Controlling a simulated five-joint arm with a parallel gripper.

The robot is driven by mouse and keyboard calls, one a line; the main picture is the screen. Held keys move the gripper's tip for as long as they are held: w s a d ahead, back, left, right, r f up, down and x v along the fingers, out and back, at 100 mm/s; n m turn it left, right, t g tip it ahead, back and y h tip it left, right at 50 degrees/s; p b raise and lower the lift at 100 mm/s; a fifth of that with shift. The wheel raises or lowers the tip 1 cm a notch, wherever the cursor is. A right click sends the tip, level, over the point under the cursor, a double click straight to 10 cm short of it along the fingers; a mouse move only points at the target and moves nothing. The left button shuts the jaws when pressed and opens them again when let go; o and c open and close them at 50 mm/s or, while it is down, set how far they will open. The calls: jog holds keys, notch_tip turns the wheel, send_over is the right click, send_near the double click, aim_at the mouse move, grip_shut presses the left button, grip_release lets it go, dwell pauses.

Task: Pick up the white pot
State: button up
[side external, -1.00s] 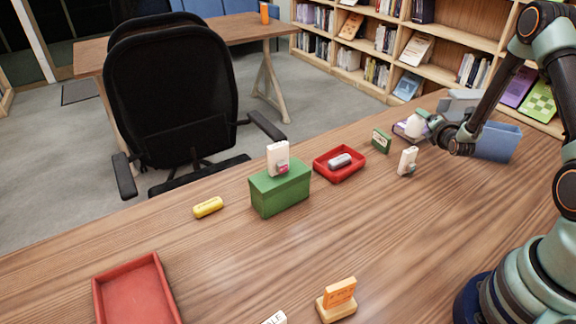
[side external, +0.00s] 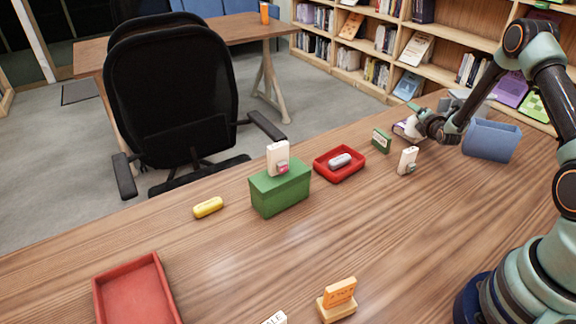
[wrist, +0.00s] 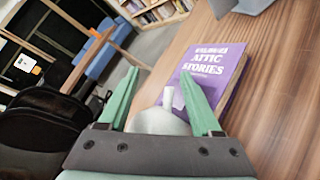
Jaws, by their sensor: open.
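The white pot (wrist: 158,121) is a pale, rounded thing with a narrow upright part, low in the wrist view between my two green fingers. Its lower part is hidden behind my gripper's palm. My gripper (wrist: 159,78) is open, with a finger on each side of the pot; I cannot tell whether either touches it. In the side view my gripper (side external: 420,117) is over the purple book at the table's far right and hides most of the pot.
A purple book (wrist: 212,80) lies by the pot. A blue bin (side external: 491,141) stands to its right. A white bottle-like item (side external: 407,160), a green box (side external: 381,141) and a red tray (side external: 326,166) with a grey item are to the left.

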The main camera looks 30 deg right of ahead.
jog(key=shift+f, duration=0.1)
grip_shut()
dwell(1.2)
